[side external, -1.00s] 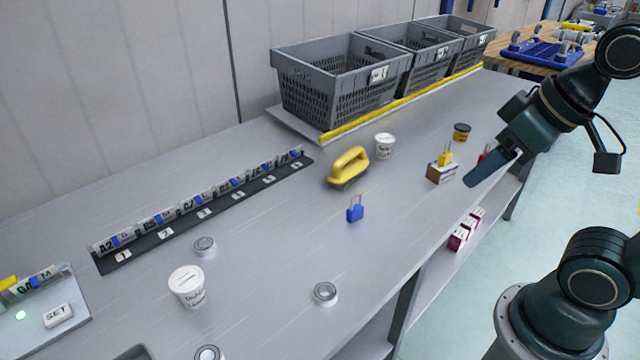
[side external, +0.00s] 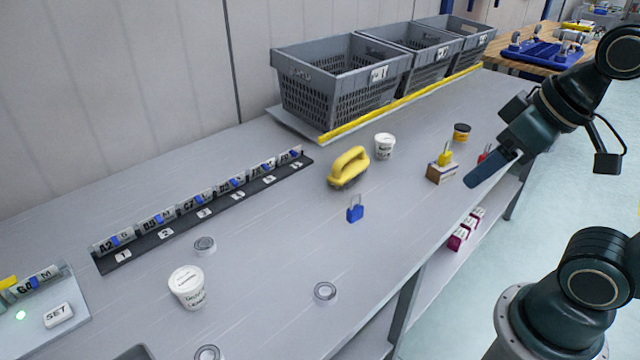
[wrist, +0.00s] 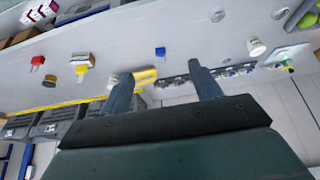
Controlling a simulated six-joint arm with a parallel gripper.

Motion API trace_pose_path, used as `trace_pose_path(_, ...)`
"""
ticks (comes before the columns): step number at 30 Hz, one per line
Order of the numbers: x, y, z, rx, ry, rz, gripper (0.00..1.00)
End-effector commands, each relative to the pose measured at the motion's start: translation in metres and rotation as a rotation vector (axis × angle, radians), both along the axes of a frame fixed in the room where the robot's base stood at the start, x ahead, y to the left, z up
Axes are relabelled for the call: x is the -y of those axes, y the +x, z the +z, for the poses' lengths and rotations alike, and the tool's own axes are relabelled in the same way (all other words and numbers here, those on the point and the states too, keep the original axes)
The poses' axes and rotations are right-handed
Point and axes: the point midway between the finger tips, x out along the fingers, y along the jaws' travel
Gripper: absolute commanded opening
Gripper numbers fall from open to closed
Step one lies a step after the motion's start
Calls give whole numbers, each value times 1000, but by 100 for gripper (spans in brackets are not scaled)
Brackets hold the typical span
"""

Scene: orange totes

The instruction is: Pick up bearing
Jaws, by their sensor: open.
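Three grey metal rings that look like bearings lie flat on the grey bench in the side view: one (side external: 205,246) behind the white tub, one (side external: 325,292) near the front edge, and one (side external: 208,353) cut by the bottom edge. In the wrist view small grey rings show at the top right, one of them clear (wrist: 218,15). My gripper (side external: 490,170) hangs at the right of the bench, far from the rings. In the wrist view its two fingers (wrist: 158,72) are apart with nothing held between them.
A white tub (side external: 187,288) stands among the rings. A blue padlock (side external: 355,209), yellow-handled brush (side external: 348,167), white cup (side external: 384,146) and small box (side external: 441,173) lie farther along. Grey crates (side external: 335,95) stand at the back. A numbered rack (side external: 200,215) runs along the left.

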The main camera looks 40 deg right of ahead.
Motion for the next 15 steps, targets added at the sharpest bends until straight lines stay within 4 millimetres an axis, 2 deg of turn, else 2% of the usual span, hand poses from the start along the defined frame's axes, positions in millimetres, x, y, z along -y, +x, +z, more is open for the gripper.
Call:
trace_pose_path(2, 0, 0, 0, 0, 0, 0, 63)
trace_pose_path(3, 0, 0, 0, 0, 0, 0, 67)
trace_pose_path(15, -2, 4, 1, -3, -3, 20, 67)
